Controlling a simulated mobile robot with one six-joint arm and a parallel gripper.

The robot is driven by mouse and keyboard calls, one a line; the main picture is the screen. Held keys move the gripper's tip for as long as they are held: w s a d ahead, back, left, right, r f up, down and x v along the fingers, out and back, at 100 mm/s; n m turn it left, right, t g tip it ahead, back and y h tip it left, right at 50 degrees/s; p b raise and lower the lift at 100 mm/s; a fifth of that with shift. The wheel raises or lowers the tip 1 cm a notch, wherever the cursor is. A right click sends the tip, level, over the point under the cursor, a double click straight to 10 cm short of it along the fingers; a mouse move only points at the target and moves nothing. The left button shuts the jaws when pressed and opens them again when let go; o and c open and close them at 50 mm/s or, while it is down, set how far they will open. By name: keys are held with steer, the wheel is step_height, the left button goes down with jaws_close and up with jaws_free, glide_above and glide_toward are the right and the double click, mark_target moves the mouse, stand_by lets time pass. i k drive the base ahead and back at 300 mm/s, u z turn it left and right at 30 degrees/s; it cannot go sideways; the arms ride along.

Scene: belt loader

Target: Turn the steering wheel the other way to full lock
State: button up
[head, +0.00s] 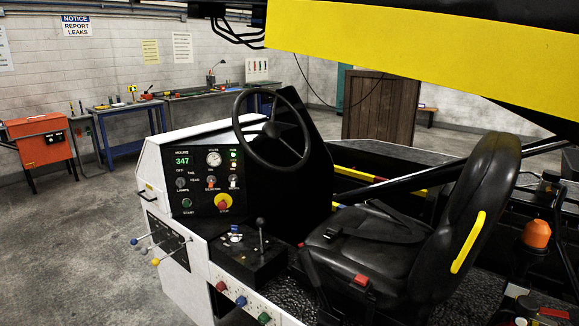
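The black steering wheel (272,129) stands tilted on its column, above and to the right of the instrument panel (207,178). I see its whole rim, its spokes and the dark hub. Nothing is touching the wheel in this view. The black driver's seat (395,240) is to the right of the wheel, with a belt across it. My gripper is not in view. Which way the wheel is turned, or whether it is at a lock, I cannot tell.
A box with a short black lever (261,236) sits between panel and seat. Levers with coloured knobs (155,262) stick out at the cab's left. A yellow boom (425,55) hangs overhead. Open floor (80,240) lies left of the machine, before an orange cabinet (40,143).

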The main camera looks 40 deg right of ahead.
mark_target(271, 131)
steer(key=u, duration=0.05)
steer(key=i, duration=1)
steer(key=u, duration=0.2)
